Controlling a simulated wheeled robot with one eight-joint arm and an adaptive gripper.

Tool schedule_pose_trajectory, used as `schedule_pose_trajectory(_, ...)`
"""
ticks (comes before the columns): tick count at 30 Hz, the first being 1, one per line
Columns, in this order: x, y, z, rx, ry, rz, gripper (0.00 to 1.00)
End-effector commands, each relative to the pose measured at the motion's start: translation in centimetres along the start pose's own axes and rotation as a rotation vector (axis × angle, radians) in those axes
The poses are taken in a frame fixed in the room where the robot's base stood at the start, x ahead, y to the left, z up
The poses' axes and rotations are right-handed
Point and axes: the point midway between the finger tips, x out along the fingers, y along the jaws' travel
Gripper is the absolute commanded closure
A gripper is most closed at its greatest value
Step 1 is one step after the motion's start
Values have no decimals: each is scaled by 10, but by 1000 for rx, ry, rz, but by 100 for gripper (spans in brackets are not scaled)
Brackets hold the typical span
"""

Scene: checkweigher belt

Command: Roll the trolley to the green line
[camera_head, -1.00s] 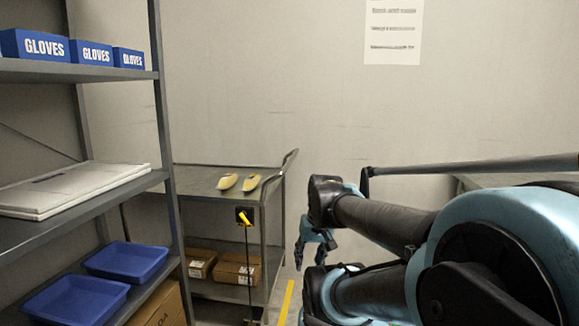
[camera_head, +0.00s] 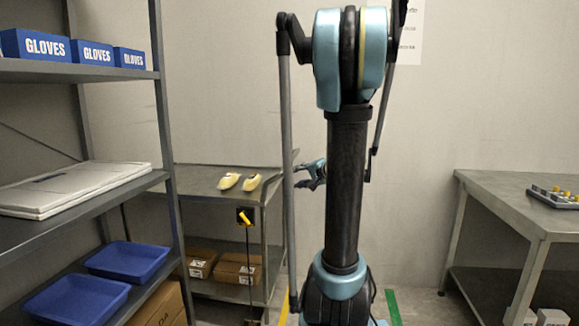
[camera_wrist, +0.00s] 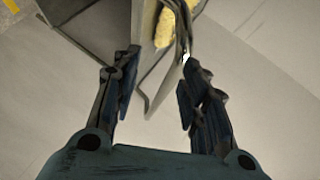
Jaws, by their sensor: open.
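The grey metal trolley (camera_head: 210,183) stands beside the left shelving, with two yellowish scoop-like items (camera_head: 240,182) on top and cardboard boxes on its lower shelf. Its right-end handle is partly hidden by my arm. The green line (camera_head: 393,307) is on the floor right of my arm. My gripper (camera_head: 305,175) is just right of the trolley's right end, pointing left. In the wrist view my gripper (camera_wrist: 157,58) is open, with a grey trolley edge between or beyond its fingers; contact cannot be told.
Shelving (camera_head: 75,213) at left holds blue glove boxes (camera_head: 92,52) and blue bins (camera_head: 125,261). A yellow floor line (camera_head: 283,308) lies by the trolley's right end. A metal table (camera_head: 510,190) stands at right. Floor between trolley and table shows free behind my arm.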

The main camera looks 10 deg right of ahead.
Motion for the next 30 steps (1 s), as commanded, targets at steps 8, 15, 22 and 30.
schedule_pose_trajectory(8, 5, 0, -84, 136, 140, -158, 60)
schedule_pose_trajectory(15, 6, 0, -106, 173, 177, -201, 60)
schedule_pose_trajectory(22, 33, -5, -110, 172, 174, -202, 60)
schedule_pose_trajectory(30, 79, -14, -119, 173, 175, -202, 60)
